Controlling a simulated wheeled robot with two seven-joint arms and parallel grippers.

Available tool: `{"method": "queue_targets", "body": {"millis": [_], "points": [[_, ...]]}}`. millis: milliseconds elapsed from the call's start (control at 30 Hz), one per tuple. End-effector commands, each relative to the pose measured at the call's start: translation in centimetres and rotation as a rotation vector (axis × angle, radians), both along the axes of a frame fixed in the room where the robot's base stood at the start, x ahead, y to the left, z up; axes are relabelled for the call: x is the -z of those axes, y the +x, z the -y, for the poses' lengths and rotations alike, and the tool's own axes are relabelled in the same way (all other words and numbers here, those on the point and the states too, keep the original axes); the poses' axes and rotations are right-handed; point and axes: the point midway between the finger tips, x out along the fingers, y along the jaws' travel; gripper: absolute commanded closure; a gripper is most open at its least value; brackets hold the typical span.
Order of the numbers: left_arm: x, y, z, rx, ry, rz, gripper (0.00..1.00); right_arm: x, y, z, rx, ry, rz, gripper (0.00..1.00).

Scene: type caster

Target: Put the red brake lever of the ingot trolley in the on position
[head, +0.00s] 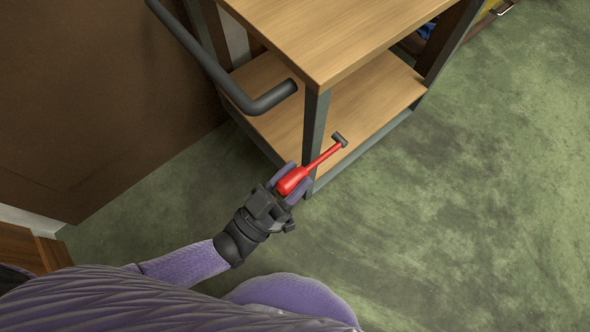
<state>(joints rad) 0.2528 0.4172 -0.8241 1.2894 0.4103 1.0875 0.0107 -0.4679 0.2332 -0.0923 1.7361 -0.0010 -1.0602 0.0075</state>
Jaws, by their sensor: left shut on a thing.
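The ingot trolley (312,134) stands at the upper middle, with wooden shelves and a dark metal frame. Its red brake lever (320,159) is beside the near corner post. The lever slants from a dark pivot block (340,139) at upper right down to a thick red grip at lower left. My left gripper (292,182) is shut on the red grip, with one finger on each side of it. The fingers hide part of the grip. My right gripper is not in view.
A dark bent push handle (262,103) sticks out from the trolley just above my left gripper. A brown panel (90,90) stands at the left. The green floor (480,200) is clear on the right. A yellow object (487,17) lies at the top right.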

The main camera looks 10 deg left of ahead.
Motion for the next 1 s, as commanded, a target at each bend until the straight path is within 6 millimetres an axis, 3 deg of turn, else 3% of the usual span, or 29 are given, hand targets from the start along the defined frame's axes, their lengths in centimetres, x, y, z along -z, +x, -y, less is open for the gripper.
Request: {"method": "queue_targets", "body": {"millis": [433,1000], "points": [[2.0,0.1,0.1,0.000,-0.097,0.132,1.00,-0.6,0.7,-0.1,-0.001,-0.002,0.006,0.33],[2.5,0.2,0.2,0.001,-0.129,0.177,1.00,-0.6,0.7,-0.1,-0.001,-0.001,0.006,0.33]]}}
